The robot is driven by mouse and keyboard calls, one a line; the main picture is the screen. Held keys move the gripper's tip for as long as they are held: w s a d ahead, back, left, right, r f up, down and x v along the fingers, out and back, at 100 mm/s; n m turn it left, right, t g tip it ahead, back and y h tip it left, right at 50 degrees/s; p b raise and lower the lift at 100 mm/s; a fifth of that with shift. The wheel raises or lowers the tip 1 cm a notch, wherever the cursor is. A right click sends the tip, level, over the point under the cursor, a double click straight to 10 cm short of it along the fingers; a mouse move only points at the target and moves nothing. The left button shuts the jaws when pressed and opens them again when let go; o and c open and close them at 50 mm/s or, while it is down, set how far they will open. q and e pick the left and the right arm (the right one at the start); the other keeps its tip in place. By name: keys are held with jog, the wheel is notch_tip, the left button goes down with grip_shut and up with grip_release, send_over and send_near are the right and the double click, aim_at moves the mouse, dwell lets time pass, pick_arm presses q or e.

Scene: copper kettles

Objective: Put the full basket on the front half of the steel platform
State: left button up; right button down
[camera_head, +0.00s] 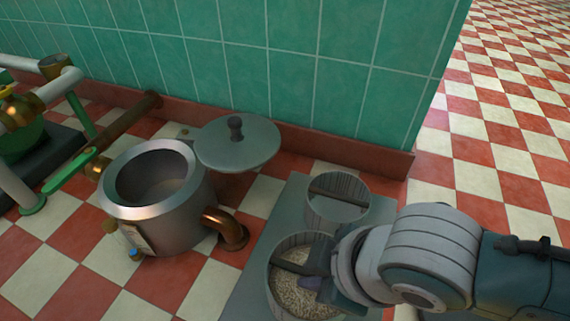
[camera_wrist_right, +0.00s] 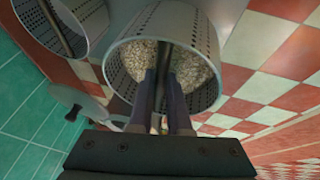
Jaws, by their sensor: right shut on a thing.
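The full basket (camera_head: 273,262) is a grey perforated metal cylinder holding pale grain, at the bottom centre of the head view. My right gripper (camera_head: 312,283) reaches into its mouth and is shut on the bar across it. The wrist view shows both fingers (camera_wrist_right: 165,78) at that bar, with grain (camera_wrist_right: 190,65) on either side of it. The steel platform (camera_head: 245,298) is a grey slab under and around the basket. I cannot tell whether the basket touches it or hangs just above. My left gripper is not in view.
An empty basket (camera_head: 335,210) with a crossbar stands on the platform's back half; it also shows in the wrist view (camera_wrist_right: 85,22). A steel pot (camera_head: 165,215) with a raised lid (camera_head: 238,145) stands at left. A green tiled wall (camera_head: 300,70) runs behind.

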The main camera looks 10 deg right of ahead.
aim_at(310, 291)
notch_tip(310, 291, down, 7)
jog(key=b, duration=0.5)
jog(key=shift+r, duration=0.4)
jog(key=shift+f, duration=0.15)
jog(key=c, duration=0.9)
grip_release()
jog(key=shift+o, duration=0.2)
jog(key=shift+d+r+p, duration=0.1)
jog(key=shift+r+p, duration=0.35)
jog(key=shift+p, duration=0.15)
jog(key=s+r+m+p, duration=0.25)
jog(key=r+p, duration=0.25)
jog(key=r, duration=0.3)
jog(key=s+r+m+p, duration=0.1)
jog(key=s+r+p, duration=0.3)
jog(key=r, duration=0.5)
jog(key=s+d+r+m+h, duration=0.1)
jog(key=s+d+r+m, duration=0.1)
jog(key=d, duration=0.3)
jog(key=s+d+r+m+h+p, duration=0.1)
jog(key=s+d+r+m, duration=0.2)
jog(key=d+r+m, duration=0.1)
jog(key=shift+d+r+g, duration=0.2)
jog(key=shift+d+g, duration=0.1)
jog(key=shift+d, duration=0.05)
